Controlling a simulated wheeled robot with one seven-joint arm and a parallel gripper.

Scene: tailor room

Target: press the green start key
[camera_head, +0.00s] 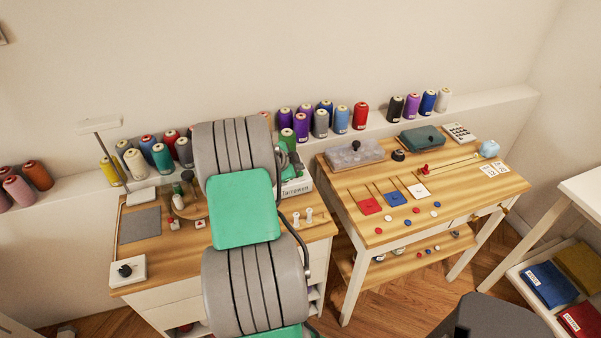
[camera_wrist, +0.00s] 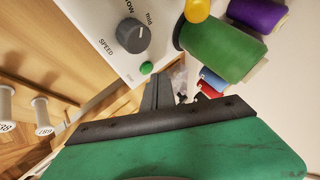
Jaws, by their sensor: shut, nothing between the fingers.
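The green start key (camera_wrist: 146,68) is a small round button on the white machine (camera_wrist: 98,24) in the wrist view. It sits below a dark knob (camera_wrist: 133,35) marked SPEED. My gripper (camera_wrist: 158,82) is shut and empty, its dark fingertips close to the key, just right of and below it in the picture. I cannot tell whether they touch it. In the head view only part of the white machine (camera_head: 296,188), with Tarrowen lettering, shows behind my arm. The key and my fingers are hidden there.
A large green spool (camera_wrist: 220,48) and a purple spool (camera_wrist: 258,14) stand close beside the machine. Two pale spools (camera_head: 302,217) stand on the left desk (camera_head: 160,252). A white box with a dark knob (camera_head: 127,270) sits at its front left. A second table (camera_head: 440,215) holds small items.

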